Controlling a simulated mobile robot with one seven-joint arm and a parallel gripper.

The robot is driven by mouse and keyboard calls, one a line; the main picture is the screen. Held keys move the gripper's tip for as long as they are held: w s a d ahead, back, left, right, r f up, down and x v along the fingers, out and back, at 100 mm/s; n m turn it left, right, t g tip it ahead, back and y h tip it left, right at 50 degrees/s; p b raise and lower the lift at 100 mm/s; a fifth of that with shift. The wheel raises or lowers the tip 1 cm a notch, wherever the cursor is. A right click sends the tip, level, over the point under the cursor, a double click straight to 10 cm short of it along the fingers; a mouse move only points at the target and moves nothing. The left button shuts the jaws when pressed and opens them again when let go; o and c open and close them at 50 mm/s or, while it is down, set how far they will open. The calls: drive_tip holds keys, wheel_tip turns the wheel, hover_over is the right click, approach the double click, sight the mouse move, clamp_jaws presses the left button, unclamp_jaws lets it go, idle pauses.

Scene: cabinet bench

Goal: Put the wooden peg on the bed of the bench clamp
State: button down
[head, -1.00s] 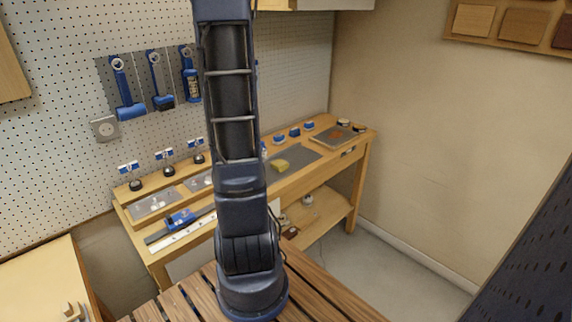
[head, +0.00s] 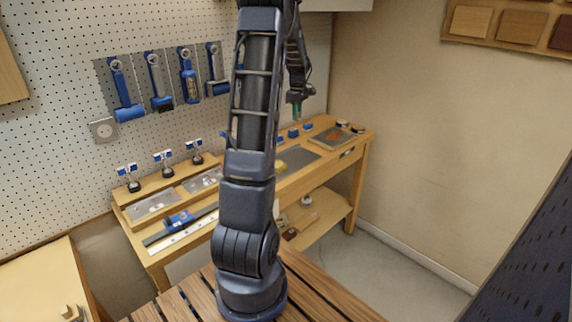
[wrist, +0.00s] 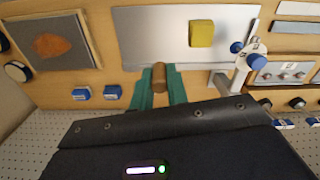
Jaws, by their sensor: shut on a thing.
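The wooden peg (wrist: 159,74) is a short brown round piece. It sits between the green fingers of my gripper (wrist: 159,84), which is shut on it, in the wrist view. In the head view my gripper (head: 297,106) hangs above the right part of the bench, and the peg is too small to make out. A metal device with blue knobs (wrist: 251,58), which looks like the bench clamp, stands to the right of the peg in the wrist view, apart from it. My arm hides that area in the head view.
A yellow block (wrist: 201,33) lies on a grey plate (wrist: 150,30) beyond the peg. A panel with an orange patch (wrist: 50,45) and small blue blocks (wrist: 112,92) are to the left. A blue tool on a rail (head: 180,219) lies at the bench's left front.

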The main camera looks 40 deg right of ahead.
sight(296, 160)
wheel_tip(296, 160, down, 20)
drive_tip(key=shift+s+d, duration=0.1)
idle(0.5)
drive_tip(key=shift+f, duration=0.15)
drive_tip(key=c, duration=1.4)
unclamp_jaws()
drive_tip(key=shift+o, duration=0.2)
wheel_tip(296, 160, up, 12)
drive_tip(key=shift+r, duration=0.2)
